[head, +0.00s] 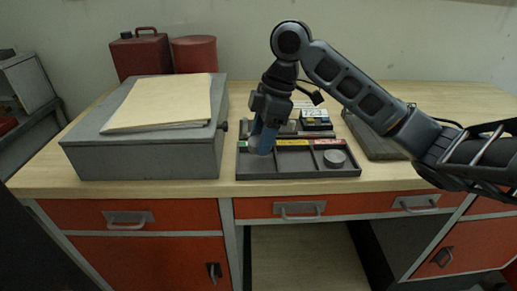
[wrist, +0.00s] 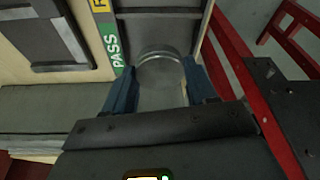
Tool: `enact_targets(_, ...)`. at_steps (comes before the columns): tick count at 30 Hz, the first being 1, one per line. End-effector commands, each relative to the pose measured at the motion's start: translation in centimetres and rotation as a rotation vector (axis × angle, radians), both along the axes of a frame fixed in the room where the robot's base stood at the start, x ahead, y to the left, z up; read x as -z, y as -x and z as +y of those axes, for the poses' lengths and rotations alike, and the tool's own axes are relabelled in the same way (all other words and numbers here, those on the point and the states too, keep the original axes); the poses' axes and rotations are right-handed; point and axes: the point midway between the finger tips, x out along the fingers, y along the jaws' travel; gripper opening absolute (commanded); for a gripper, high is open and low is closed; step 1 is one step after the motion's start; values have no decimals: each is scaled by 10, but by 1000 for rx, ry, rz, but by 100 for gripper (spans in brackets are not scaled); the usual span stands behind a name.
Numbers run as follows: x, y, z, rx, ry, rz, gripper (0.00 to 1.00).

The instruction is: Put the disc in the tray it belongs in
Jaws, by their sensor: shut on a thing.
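A dark tray (head: 300,174) with three compartments sits near the desk's front edge, with a green label at the left, yellow in the middle and red at the right. My gripper (head: 262,148) points down into the left compartment, its blue fingers shut on a grey metal disc (wrist: 162,68). The green label reads PASS (wrist: 117,58) in the wrist view, right beside the disc. I cannot tell whether the disc touches the tray floor. A second grey disc (head: 335,158) lies in the right compartment, under the red label. The middle compartment looks empty.
A grey metal box (head: 150,155) with a folder (head: 165,105) on top stands close to the tray's left. A red can (head: 140,52) and red cylinder (head: 195,55) stand behind it. A dark flat object (head: 370,138) lies right of the tray. Small items and a numbered card (head: 315,114) are behind it.

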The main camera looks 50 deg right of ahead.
Motion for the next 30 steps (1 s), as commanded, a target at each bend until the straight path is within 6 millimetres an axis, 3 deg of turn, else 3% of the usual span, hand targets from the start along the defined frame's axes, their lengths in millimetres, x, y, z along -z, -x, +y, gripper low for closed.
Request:
enact_targets(5,8,-4,5,2,0,1,4)
enact_targets(13,41,-4,5,2,0,0,4)
enact_targets(26,49,-5,5,1,0,-1,4)
enact_targets(27,48,-4,5,1,1,0,60)
enact_targets(30,48,-4,5,1,1,0,67)
